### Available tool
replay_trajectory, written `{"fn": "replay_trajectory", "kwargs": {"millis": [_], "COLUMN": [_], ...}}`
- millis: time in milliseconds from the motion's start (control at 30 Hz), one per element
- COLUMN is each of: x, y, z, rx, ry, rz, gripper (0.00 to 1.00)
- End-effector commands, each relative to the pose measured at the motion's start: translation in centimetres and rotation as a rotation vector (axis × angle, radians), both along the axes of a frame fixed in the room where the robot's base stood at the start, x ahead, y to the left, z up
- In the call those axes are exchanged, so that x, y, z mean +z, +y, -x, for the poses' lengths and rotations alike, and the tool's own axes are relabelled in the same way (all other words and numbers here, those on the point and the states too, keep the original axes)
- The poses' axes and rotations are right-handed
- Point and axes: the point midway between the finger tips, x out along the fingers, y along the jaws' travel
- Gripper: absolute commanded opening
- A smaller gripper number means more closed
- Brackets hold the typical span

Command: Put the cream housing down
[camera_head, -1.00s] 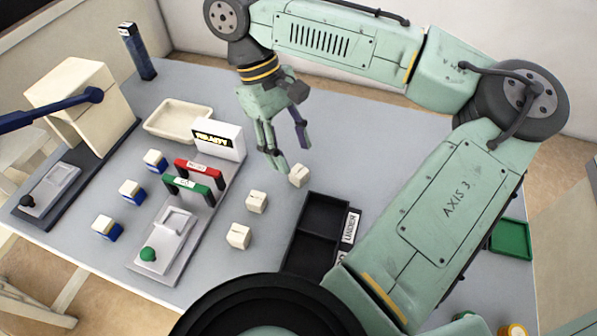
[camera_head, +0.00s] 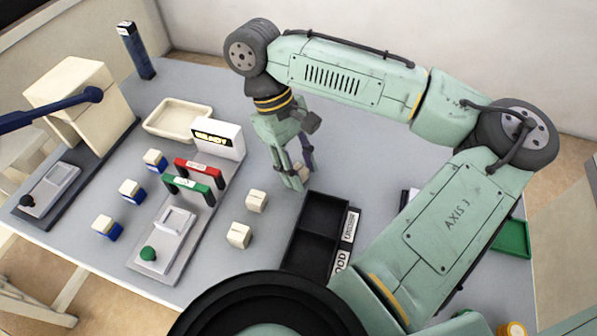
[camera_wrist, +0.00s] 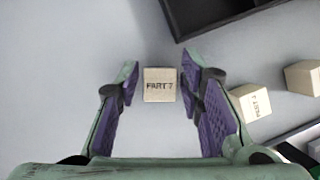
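A cream housing (camera_wrist: 159,92), a small block marked "PART" and a character I cannot read surely, lies between the two fingers of my gripper (camera_wrist: 160,82) in the wrist view. Bare gaps show on both sides of it, so the fingers are open and apart from it. In the head view my gripper (camera_head: 300,180) points down at the table, and its fingers mostly hide this housing. Two similar cream housings, a nearer one (camera_head: 238,235) and a farther one (camera_head: 256,201), stand on the table to the left.
A black divided tray (camera_head: 287,262) lies close to my gripper on the near side. Left are the grey fixture (camera_head: 156,252) with red and green handles, a cream tray (camera_head: 150,124) and several cream-and-blue blocks (camera_head: 131,190). Table behind my gripper is clear.

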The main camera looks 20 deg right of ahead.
Motion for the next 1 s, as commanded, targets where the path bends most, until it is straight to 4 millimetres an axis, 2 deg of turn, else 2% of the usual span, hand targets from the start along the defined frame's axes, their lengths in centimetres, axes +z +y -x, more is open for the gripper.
{"fn": "replay_trajectory", "kwargs": {"millis": [67, 467, 700, 867, 1000], "x": [0.0, 0.0, 0.2, 2.2, 5.1], "y": [0.0, 0.0, 0.0, -0.1, -0.1], "z": [0.0, 0.0, 0.0, -0.1, -0.1], "rx": [0.0, 0.0, -0.001, -0.001, -0.003], "ry": [0.0, 0.0, -0.001, -0.003, -0.004], "rz": [0.0, 0.0, 0.001, 0.004, 0.005], "gripper": [0.27, 0.01, 0.0, 0.0, 0.0]}}
